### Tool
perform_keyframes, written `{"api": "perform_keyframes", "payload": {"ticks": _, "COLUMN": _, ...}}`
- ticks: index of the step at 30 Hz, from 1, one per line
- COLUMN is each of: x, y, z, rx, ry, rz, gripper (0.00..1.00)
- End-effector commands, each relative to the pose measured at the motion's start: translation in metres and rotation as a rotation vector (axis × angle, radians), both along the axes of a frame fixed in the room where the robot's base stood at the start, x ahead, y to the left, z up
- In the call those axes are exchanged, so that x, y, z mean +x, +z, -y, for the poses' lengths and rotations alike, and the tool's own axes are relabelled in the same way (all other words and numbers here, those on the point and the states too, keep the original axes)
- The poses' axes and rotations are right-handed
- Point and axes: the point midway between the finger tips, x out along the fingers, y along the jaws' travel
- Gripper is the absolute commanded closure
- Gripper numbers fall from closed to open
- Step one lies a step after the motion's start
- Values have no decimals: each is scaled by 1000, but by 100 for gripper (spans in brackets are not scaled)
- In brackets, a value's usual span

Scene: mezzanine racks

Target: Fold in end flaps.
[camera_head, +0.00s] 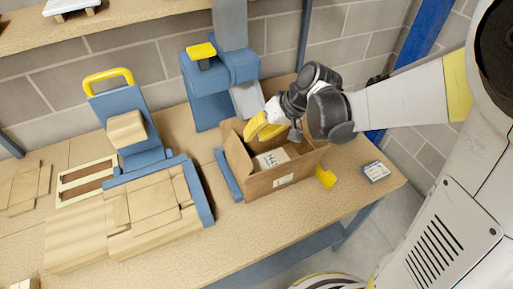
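An open cardboard box (277,186) stands on the workbench, right of the middle. A flap at its left side stands up. A pale packet (270,158) with printed marks lies inside it. My gripper (262,127), with yellow fingers, is over the back part of the box opening. The fingers are near the back left wall. I cannot tell whether they touch a flap, and the gap between the fingertips is not clear. My gripper and wrist hide part of the back and right rim of the box.
A blue stand (209,95) with a yellow top is behind the box. Blue and yellow guides flank the box. A small labelled packet (375,171) lies at the right. Flat cardboard blanks (145,207) lie in a blue holder at the left. The bench front is mostly clear.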

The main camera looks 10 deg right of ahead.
Motion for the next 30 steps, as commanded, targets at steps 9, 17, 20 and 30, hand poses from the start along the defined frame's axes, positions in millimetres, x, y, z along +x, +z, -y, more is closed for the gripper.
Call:
{"api": "perform_keyframes", "payload": {"ticks": 9, "x": 16, "y": -54, "z": -30, "rx": -1, "ry": 0, "rz": -2, "gripper": 75}}
{"api": "perform_keyframes", "payload": {"ticks": 17, "x": 22, "y": -71, "z": -39, "rx": -2, "ry": -3, "rz": -2, "gripper": 75}}
{"api": "perform_keyframes", "payload": {"ticks": 20, "x": 22, "y": -71, "z": -40, "rx": -2, "ry": -3, "rz": -2, "gripper": 75}}
{"api": "perform_keyframes", "payload": {"ticks": 30, "x": 22, "y": -71, "z": -40, "rx": -3, "ry": -3, "rz": -3, "gripper": 100}}
